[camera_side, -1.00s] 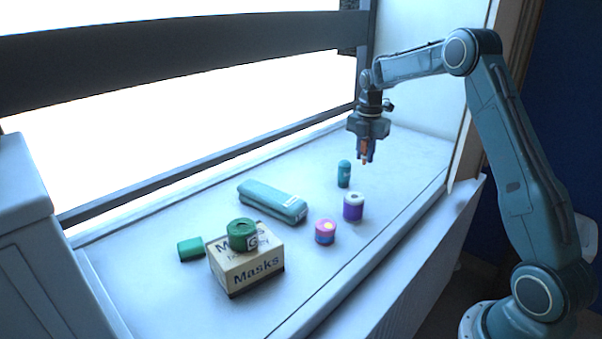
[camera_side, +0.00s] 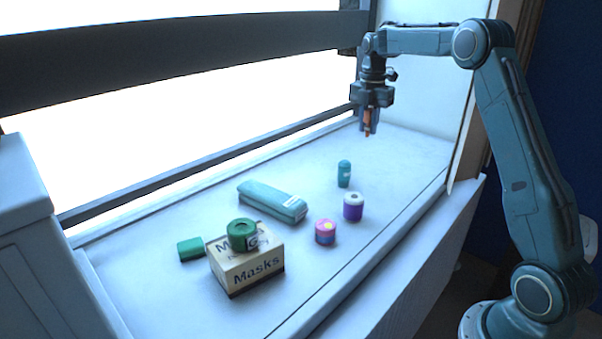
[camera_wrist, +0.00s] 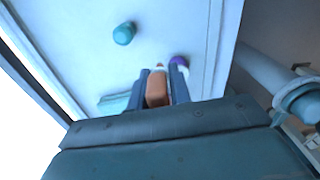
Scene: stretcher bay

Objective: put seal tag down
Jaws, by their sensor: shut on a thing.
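The seal tag (camera_side: 367,122) is a small orange piece held between the fingers of my gripper (camera_side: 368,130). The gripper is shut on it and hangs pointing down, well above the white ledge (camera_side: 410,150) at its far end. In the wrist view the orange tag (camera_wrist: 157,88) shows between the two dark fingers (camera_wrist: 160,90), with its pale tip pointing away from the camera. The tag touches nothing below it.
A teal bottle (camera_side: 344,174), a purple roll (camera_side: 353,206) and a pink-and-blue roll (camera_side: 325,231) stand on the ledge. A teal case (camera_side: 272,201) lies behind them. A green roll (camera_side: 241,234) sits on the Masks box (camera_side: 247,268), beside a green block (camera_side: 190,249). The far end is clear.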

